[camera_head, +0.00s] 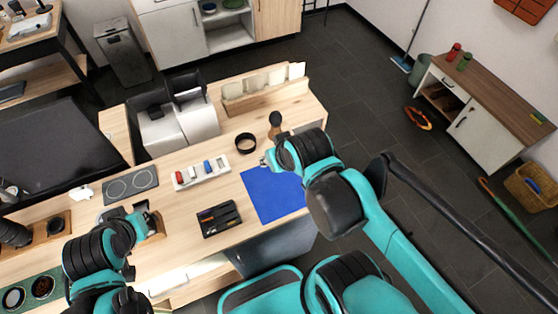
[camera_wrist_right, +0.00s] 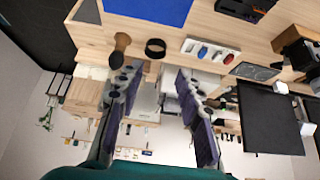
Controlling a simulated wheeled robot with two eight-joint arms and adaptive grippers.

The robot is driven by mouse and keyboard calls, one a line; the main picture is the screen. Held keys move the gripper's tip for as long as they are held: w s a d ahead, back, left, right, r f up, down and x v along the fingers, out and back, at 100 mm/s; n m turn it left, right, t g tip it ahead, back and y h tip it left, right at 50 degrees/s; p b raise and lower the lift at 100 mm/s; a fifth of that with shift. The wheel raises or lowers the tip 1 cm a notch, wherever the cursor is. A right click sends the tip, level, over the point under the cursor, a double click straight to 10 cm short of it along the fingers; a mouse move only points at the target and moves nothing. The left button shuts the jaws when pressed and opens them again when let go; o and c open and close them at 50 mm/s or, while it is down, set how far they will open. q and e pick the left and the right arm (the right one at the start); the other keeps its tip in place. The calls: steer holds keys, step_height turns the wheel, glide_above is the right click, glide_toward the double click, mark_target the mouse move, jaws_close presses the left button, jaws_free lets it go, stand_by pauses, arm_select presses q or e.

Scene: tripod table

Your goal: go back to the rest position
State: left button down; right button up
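My right gripper (camera_head: 268,161) is above the far edge of the blue mat (camera_head: 268,200), beside the wooden tamper-like tool (camera_head: 275,122) in the head view. In the right wrist view the right gripper (camera_wrist_right: 158,100) has its fingers spread wide with nothing between them. My left gripper (camera_head: 148,220) is low over the left part of the wooden table (camera_head: 175,232), close to a small wooden stand; its fingers are too small and covered to read. The blue mat also shows in the right wrist view (camera_wrist_right: 150,8).
A black ring (camera_head: 246,142), a white tray of small coloured items (camera_head: 202,172), a black tray (camera_head: 219,219) and a two-ring hob plate (camera_head: 131,185) lie on the table. A grey machine (camera_head: 180,122) and a wooden rack (camera_head: 262,90) stand behind.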

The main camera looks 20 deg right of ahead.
steer(key=shift+s+d+f, duration=0.25)
steer(key=shift+s+f, duration=0.25)
steer(key=shift+s, duration=0.15)
steer(key=shift+f, duration=0.1)
step_height(320, 180, down, 9)
steer(key=b, duration=0.9)
steer(key=shift+f+b, duration=0.15)
steer(key=shift+b, duration=0.15)
steer(key=shift+a, duration=0.1)
